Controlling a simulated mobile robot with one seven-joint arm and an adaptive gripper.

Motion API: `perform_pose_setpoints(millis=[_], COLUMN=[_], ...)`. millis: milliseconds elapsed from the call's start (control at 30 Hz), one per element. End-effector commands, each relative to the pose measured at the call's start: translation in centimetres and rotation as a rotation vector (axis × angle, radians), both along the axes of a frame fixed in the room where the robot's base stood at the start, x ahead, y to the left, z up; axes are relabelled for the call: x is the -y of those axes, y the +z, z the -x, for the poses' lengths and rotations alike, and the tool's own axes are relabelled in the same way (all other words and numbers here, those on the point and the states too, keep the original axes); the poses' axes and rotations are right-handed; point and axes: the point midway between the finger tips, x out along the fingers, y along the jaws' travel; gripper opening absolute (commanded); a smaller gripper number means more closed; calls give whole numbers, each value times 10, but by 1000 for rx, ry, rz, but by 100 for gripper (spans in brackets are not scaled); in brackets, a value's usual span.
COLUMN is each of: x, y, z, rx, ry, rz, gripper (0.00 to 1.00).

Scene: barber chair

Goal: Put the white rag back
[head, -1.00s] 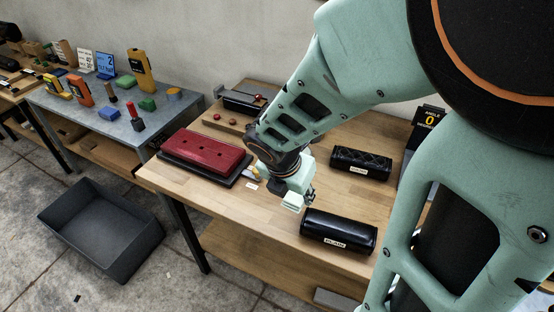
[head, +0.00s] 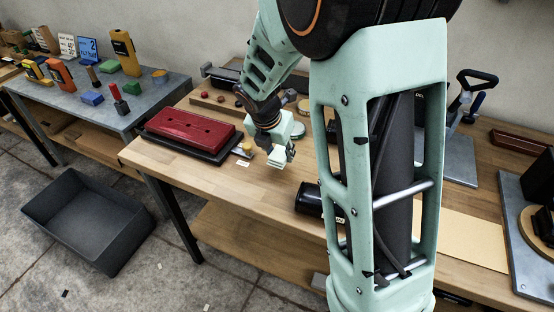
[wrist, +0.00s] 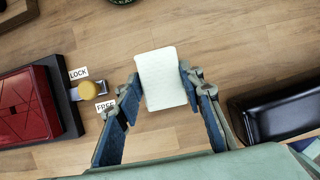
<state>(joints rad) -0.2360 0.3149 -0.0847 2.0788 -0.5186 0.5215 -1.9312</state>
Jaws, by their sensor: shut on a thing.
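The white rag (wrist: 162,78) is a small pale rectangular pad. In the wrist view it sits between the two blue-lined fingertips of my gripper (wrist: 160,82), which is shut on it. In the head view the rag (head: 276,158) shows at the lower end of my gripper (head: 280,148), over the wooden bench (head: 215,185). I cannot tell how high it is above the wood.
A red padded block (head: 190,130) on a black base, with a yellow knob (wrist: 88,90) by LOCK and FREE labels, is to the left. A black roll (wrist: 275,115) lies to the right. A grey bin (head: 88,215) stands on the floor. Bare wood lies between.

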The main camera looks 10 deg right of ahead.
Motion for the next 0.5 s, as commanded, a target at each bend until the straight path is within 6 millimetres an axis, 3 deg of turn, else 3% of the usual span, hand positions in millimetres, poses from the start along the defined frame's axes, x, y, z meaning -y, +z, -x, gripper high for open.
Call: perform_pose_setpoints(millis=[200,500], x=[1,1], y=[-16,-42], z=[-10,-9], rx=[0,1], ry=[-1,0], rz=[0,1], gripper=[13,13])
